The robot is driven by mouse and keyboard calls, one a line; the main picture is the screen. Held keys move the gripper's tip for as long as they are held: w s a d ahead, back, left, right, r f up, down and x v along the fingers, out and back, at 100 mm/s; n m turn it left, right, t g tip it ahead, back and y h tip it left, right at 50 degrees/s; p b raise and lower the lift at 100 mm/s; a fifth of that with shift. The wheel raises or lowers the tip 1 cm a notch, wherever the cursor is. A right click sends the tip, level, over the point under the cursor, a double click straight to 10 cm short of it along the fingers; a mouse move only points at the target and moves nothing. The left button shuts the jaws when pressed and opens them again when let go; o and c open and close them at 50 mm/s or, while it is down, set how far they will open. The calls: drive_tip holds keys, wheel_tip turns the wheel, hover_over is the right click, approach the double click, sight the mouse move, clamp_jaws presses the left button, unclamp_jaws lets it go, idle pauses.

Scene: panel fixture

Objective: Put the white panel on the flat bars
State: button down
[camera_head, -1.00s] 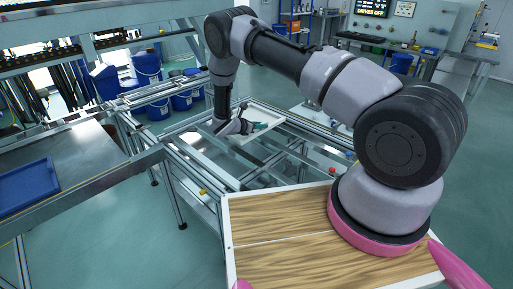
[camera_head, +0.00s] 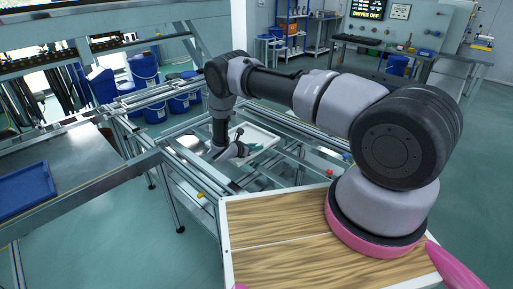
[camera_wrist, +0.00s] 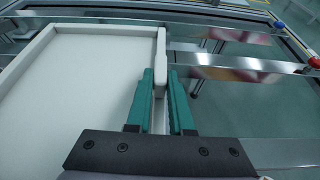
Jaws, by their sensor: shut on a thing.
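The white panel (camera_wrist: 80,88) is a shallow tray-like board with a raised rim. In the wrist view it fills the left side. My gripper (camera_wrist: 161,88) has teal fingers, shut on the panel's right rim. In the head view the panel (camera_head: 262,136) shows inside the metal frame, partly hidden by my gripper (camera_head: 245,150). The flat bars (camera_wrist: 235,71) are shiny metal strips running across the frame, seen right of the panel in the wrist view. I cannot tell whether the panel touches the bars.
A metal profile frame (camera_head: 178,190) surrounds the bars. A red knob (camera_wrist: 314,62) and a blue knob (camera_wrist: 279,25) sit on its right edge in the wrist view. A blue tray (camera_head: 25,190) lies on a bench at left. Blue buckets (camera_head: 145,75) stand behind.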

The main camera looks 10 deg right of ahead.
drive_tip(key=c, duration=0.8)
unclamp_jaws()
drive_tip(key=shift+r, duration=0.15)
drive_tip(key=v, duration=1.2)
